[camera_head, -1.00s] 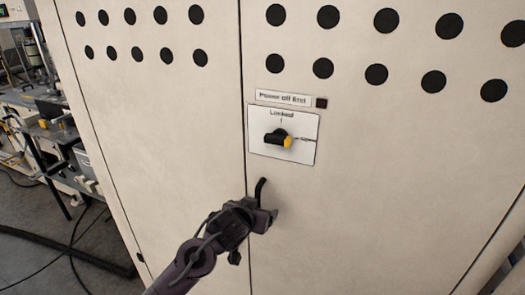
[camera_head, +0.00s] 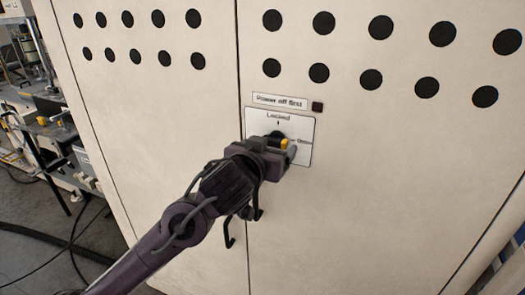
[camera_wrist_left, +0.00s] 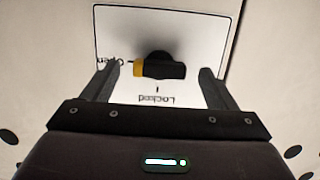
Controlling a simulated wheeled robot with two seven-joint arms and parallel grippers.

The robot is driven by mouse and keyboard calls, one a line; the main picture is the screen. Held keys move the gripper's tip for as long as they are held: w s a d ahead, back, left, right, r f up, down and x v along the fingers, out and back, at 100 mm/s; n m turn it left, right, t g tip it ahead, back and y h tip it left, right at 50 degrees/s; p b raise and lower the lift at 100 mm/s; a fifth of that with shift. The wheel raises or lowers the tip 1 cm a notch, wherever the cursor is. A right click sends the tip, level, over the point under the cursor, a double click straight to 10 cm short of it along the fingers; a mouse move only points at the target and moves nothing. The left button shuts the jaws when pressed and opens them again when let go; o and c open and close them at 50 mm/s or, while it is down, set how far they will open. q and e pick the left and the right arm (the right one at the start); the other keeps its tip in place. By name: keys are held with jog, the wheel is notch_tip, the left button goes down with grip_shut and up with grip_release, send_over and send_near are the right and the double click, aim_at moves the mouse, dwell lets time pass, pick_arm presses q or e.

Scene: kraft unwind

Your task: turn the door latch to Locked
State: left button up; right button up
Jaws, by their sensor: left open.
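The door latch (camera_head: 275,138) is a black knob with a yellow tip on a white plate (camera_head: 308,128) on the cabinet door. Its yellow tip points right, toward the "Open" mark, and the "Locked" mark is above it. In the left wrist view the latch (camera_wrist_left: 160,68) appears upside down, with the yellow end at left. My left gripper (camera_head: 279,146) is at the plate, partly covering the latch in the head view. In the left wrist view its open fingers (camera_wrist_left: 158,82) stand on either side of the latch, with gaps on both sides. My right gripper is not in view.
A label reading "Power off first" (camera_head: 280,101) and a small dark square (camera_head: 317,107) sit above the plate. The cabinet doors (camera_head: 370,190) have rows of black holes on top. A black door handle (camera_head: 229,233) shows below my gripper. Machinery (camera_head: 45,125) and cables stand at left.

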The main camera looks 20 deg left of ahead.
pick_arm(q)
jog(key=shift+w+f, duration=0.15)
jog(key=shift+w, duration=0.75)
jog(key=shift+c, duration=0.3)
jog(key=c, duration=1)
jog(key=shift+n+h+p, duration=0.4)
jog(key=shift+n+p, duration=0.9)
jog(key=shift+p, duration=0.65)
jog(key=shift+n+p, duration=0.6)
jog(key=shift+p, duration=0.15)
jog(key=shift+h, duration=0.3)
